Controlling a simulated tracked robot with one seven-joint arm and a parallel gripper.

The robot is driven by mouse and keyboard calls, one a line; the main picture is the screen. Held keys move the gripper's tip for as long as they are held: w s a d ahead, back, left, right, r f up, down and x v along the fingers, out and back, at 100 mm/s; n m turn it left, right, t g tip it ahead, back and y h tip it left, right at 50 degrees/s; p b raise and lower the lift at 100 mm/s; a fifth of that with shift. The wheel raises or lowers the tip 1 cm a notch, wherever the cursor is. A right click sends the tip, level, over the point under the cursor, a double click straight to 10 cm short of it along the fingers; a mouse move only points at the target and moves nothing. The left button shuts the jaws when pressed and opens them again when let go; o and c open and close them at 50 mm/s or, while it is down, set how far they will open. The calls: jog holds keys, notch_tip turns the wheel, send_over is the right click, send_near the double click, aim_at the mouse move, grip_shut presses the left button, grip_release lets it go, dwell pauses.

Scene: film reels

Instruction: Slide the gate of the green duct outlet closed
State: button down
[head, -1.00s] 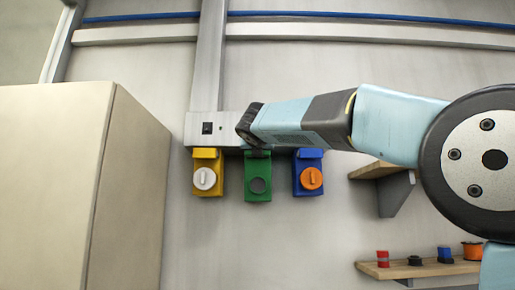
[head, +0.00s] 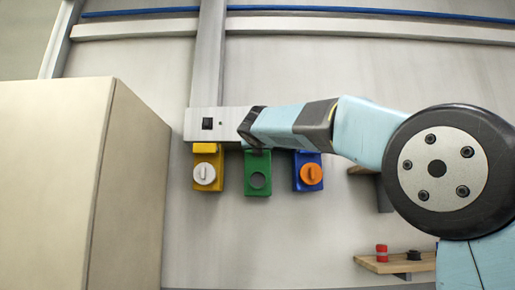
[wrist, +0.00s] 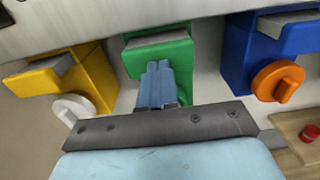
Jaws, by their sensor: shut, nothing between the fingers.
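The green duct outlet (head: 257,173) is in the middle of a row of three on the wall, with a round grey opening low on its front. In the wrist view the outlet (wrist: 181,58) has a grey strip (wrist: 155,41) along its upper part, and the gripper covers much of its lower part. I cannot tell how far its gate is shut. My gripper (wrist: 158,66) is shut and empty, its fingers together in front of the green outlet; I cannot tell whether they touch it. In the head view my wrist hides the fingers.
A yellow outlet (head: 217,160) with a white knob is on the left, a blue outlet (head: 301,158) with an orange knob on the right. A metal bar (head: 205,135) runs above. A large cabinet (head: 50,190) stands left. A shelf (head: 370,264) holds small items.

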jog(key=s, duration=1.3)
jog(key=shift+s+a+r, duration=0.15)
jog(key=shift+s+a, duration=0.15)
jog(key=shift+a, duration=0.1)
jog(key=s+d+f+m+g+h, duration=0.1)
jog(key=s+d+f+m+g, duration=0.3)
jog(key=d+f+m, duration=0.65)
jog(key=s+d+f+m+g+h, duration=0.1)
jog(key=s+d+f+m+g, duration=0.2)
jog(key=s+d+f+m, duration=0.7)
jog(key=s+f+m+g+y, duration=0.1)
jog(key=s+f+m, duration=0.3)
jog(key=f, duration=0.5)
jog(key=s+f+m+g, duration=0.2)
jog(key=s+f+m, duration=0.3)
jog(key=f, duration=0.5)
jog(key=s+f+m+g+y, duration=0.1)
jog(key=s+f+m, duration=0.3)
jog(key=f, duration=0.5)
jog(key=shift+s+d+f+m+g+y, duration=0.4)
jog(key=shift+m+g, duration=0.3)
jog(key=shift+m, duration=0.35)
